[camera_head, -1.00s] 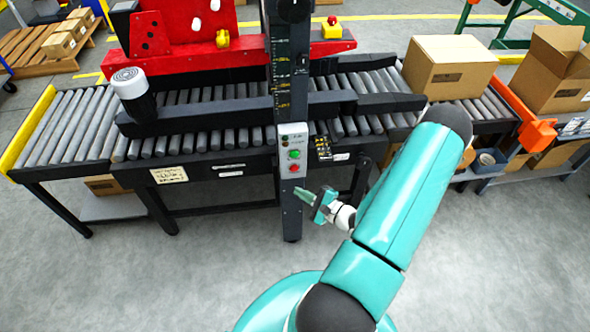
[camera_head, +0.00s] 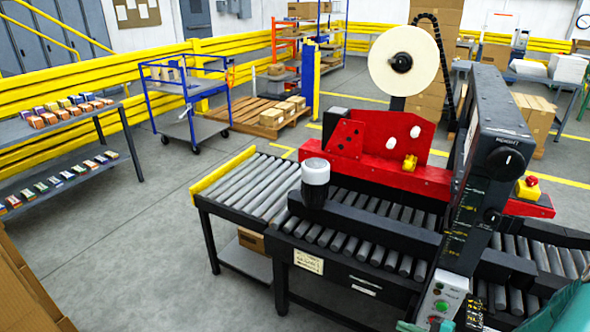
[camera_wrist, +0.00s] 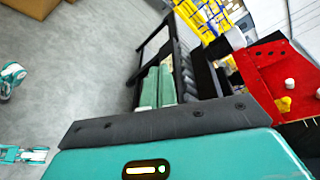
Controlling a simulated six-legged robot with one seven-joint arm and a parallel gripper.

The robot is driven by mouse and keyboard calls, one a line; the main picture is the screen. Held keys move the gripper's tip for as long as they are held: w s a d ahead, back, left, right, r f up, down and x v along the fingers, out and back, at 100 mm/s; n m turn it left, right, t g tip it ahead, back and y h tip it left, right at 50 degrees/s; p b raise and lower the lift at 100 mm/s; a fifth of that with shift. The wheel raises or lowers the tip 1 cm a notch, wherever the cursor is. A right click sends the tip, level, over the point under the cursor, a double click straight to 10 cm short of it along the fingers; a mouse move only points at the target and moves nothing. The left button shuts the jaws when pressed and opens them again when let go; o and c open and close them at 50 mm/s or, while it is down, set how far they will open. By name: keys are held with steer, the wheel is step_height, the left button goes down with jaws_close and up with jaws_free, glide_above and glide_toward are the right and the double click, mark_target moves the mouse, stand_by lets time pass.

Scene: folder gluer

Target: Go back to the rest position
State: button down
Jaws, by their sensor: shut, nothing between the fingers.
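My gripper (camera_wrist: 158,72) shows in the wrist view, with its two green fingers side by side and shut. Nothing is held between them. Beyond the fingers are the dark frame and rollers of the conveyor. In the head view only a teal piece of my arm shows at the bottom right corner; the gripper itself is out of that picture.
The roller conveyor (camera_head: 262,187) with its red machine (camera_head: 370,150) and black column (camera_head: 480,170) fills the right side. A shelf with small boxes (camera_head: 70,112) stands left, a blue cart (camera_head: 190,90) behind. Grey floor between is clear.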

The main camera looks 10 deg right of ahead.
steer(key=s+a+r+n+g+h, duration=0.35)
steer(key=a+r+n+g, duration=0.65)
steer(key=a+r, duration=0.35)
steer(key=s+a+r+n+t+h, duration=0.2)
steer(key=s+r+n+h, duration=0.1)
steer(key=r, duration=0.4)
steer(key=s+a+r+n+t+h, duration=0.2)
steer(key=s+r+n+h, duration=0.1)
steer(key=r, duration=0.5)
steer(key=shift+s+r+h, duration=0.2)
steer(key=shift+s+h, duration=0.25)
steer(key=shift+s, duration=0.1)
